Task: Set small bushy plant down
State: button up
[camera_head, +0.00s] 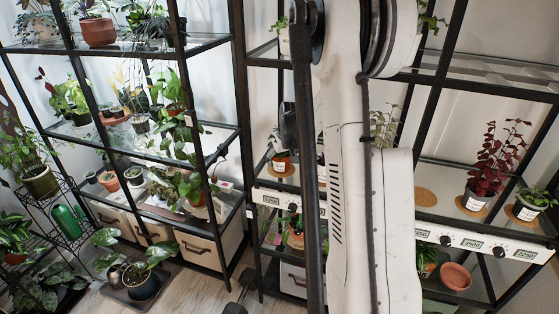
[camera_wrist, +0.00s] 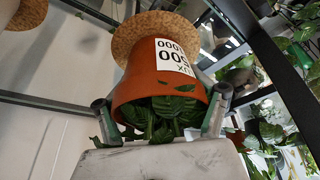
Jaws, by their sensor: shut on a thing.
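The small bushy plant in a terracotta pot with a white label (camera_wrist: 150,85) fills the middle of the wrist view, upside down, its green leaves toward the camera. A round cork mat (camera_wrist: 126,37) shows behind the pot's base; whether they touch I cannot tell. My gripper (camera_wrist: 162,98) is shut on the pot, one finger on each side near the rim. In the head view what looks like the same pot (camera_head: 281,159) appears left of my arm, over a cork mat (camera_head: 275,172) on the right rack's middle shelf. My arm hides the gripper's fingers there.
An empty cork mat (camera_head: 425,197) lies to the right on the same shelf. Further right stand a red-leaved plant (camera_head: 484,170) and a green potted plant (camera_head: 527,205). A black rack post (camera_wrist: 268,55) runs close beside the pot in the wrist view.

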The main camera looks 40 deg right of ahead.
aim_at(281, 155)
jog(key=shift+f, duration=0.2)
jog(key=o, duration=1.5)
jog(key=shift+o, duration=0.2)
jog(key=shift+r, duration=0.15)
jog(key=shift+v, duration=3.85)
